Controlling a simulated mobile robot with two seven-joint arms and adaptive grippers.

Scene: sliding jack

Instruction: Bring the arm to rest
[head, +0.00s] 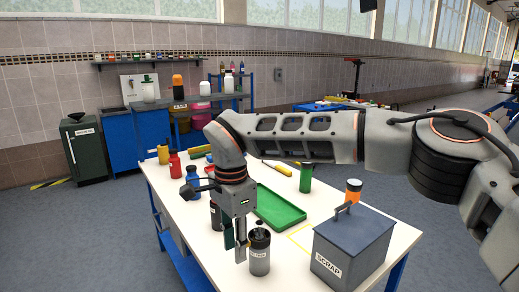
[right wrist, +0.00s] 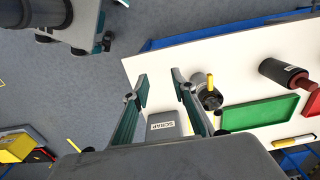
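My right arm (head: 300,137) reaches in from the right across the white table, with the hand pointing down. My right gripper (head: 235,246) is at the table's near edge, just left of a dark grey canister (head: 260,254). In the right wrist view the two fingers of the gripper (right wrist: 161,82) stand apart with nothing held between them. The canister (right wrist: 210,98) is beside one finger there; whether they touch I cannot tell. My left gripper is not recognisable in either view.
A grey SCRAP box (head: 352,250) with a handle stands at the table's near right. A green tray (head: 281,211), red bottle (head: 175,165), blue bottle (head: 193,181), green bottle (head: 306,178) and orange-capped jar (head: 353,190) share the white table (head: 400,240). Floor left of it is clear.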

